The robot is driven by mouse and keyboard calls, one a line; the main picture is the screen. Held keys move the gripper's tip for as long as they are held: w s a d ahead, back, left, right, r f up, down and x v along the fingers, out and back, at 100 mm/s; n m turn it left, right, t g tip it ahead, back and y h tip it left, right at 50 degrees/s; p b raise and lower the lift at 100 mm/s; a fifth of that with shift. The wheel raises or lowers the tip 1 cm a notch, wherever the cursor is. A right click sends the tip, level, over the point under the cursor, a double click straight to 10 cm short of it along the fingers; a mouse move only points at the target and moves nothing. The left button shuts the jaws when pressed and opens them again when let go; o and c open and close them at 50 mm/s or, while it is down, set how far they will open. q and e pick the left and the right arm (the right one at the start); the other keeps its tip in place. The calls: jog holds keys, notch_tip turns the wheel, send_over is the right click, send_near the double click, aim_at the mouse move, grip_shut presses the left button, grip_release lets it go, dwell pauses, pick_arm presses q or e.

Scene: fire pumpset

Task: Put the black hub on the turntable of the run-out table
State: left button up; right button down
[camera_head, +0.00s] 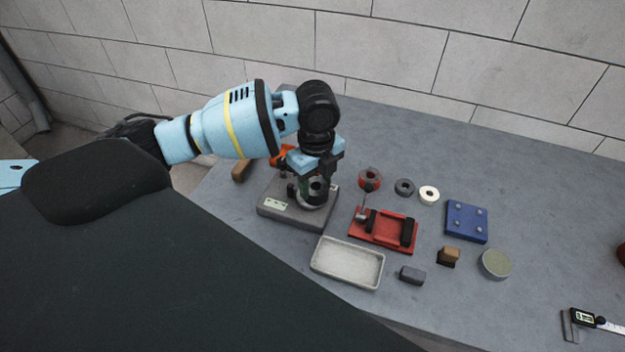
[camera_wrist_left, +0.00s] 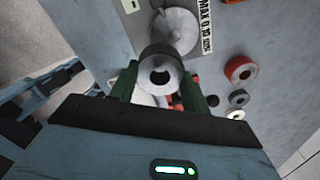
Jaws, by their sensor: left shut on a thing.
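My left gripper (camera_head: 317,180) is over the run-out table, pointing down. It is shut on the black hub (camera_head: 316,188), which is partly hidden between the fingers. In the left wrist view the hub (camera_wrist_left: 160,54) shows as a dark ring with a grey bored face between the green fingertips (camera_wrist_left: 160,88). The run-out table (camera_head: 283,215) is a grey block with a label. Its turntable (camera_wrist_left: 178,22) is a silver disc just beyond the hub. I cannot tell whether the hub touches the turntable. My right gripper is not in view.
Right of the run-out table are a red ring (camera_head: 369,179), a dark ring (camera_head: 404,187), a white ring (camera_head: 429,195), a red fixture (camera_head: 384,245) and a blue plate (camera_head: 467,208). A pale tray (camera_head: 347,280) stands in front. The bench's back right is clear.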

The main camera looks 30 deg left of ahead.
aim_at(312, 182)
pick_arm(q)
jog(key=shift+w+a+f, duration=0.1)
jog(key=shift+w+a, duration=1)
jog(key=shift+a, duration=0.15)
jog(key=shift+w+a+f, duration=0.1)
jog(key=shift+a+f, duration=0.05)
jog(key=shift+f, duration=1.6)
jog(key=shift+f, duration=0.1)
jog(key=o, duration=1.3)
jog(key=shift+f, duration=0.1)
notch_tip(312, 182, up, 12)
jog(key=shift+r+p, duration=0.15)
jog(key=shift+p, duration=0.15)
